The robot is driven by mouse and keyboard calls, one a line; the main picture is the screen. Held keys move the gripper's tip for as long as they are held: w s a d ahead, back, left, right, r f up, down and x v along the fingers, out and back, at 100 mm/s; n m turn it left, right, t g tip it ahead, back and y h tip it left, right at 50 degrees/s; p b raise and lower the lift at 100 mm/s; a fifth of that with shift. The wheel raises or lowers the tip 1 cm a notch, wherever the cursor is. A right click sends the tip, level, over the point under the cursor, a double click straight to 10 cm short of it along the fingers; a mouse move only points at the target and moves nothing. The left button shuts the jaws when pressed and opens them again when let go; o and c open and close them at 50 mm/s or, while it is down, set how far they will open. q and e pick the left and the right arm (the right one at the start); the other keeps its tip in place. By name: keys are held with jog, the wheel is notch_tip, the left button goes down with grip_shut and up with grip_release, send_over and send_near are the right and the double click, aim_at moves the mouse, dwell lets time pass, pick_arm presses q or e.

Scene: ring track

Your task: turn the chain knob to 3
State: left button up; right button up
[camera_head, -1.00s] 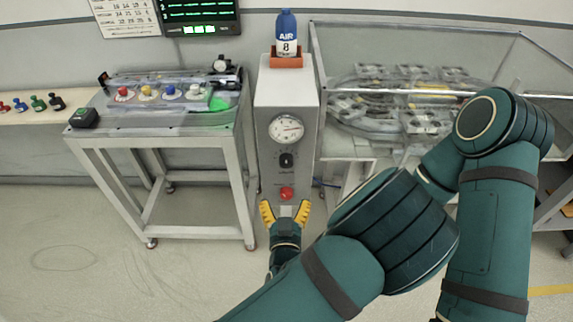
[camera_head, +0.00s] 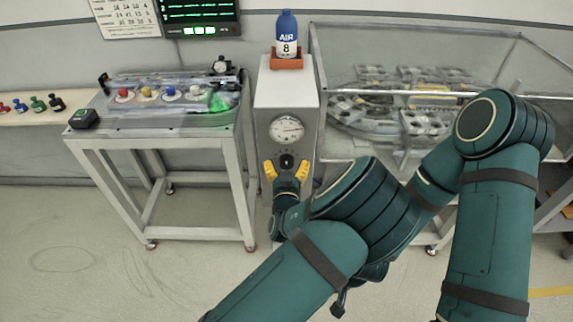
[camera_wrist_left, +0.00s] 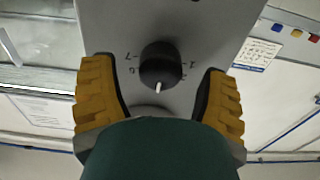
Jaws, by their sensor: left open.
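The chain knob (camera_head: 287,161) is a round black dial on the front of a grey cabinet, below a white gauge. In the left wrist view the knob (camera_wrist_left: 160,66) has a white pointer mark aimed toward the picture's bottom, with partly readable, inverted numbers around it. My left gripper (camera_head: 286,170) is open, its yellow fingers on either side of the knob in the picture. In the left wrist view the fingers (camera_wrist_left: 162,92) stand clear of the knob with a gap on both sides. My right gripper is not in view.
The gauge (camera_head: 286,129) sits just above the knob on the cabinet (camera_head: 263,108). A blue AIR bottle (camera_head: 287,35) stands on top. A table with coloured knobs (camera_head: 146,93) is at left, and a clear-walled case (camera_head: 340,50) is at right. Floor at lower left is free.

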pick_arm(q)
jog(key=shift+w, duration=0.2)
jog(key=c, duration=1.2)
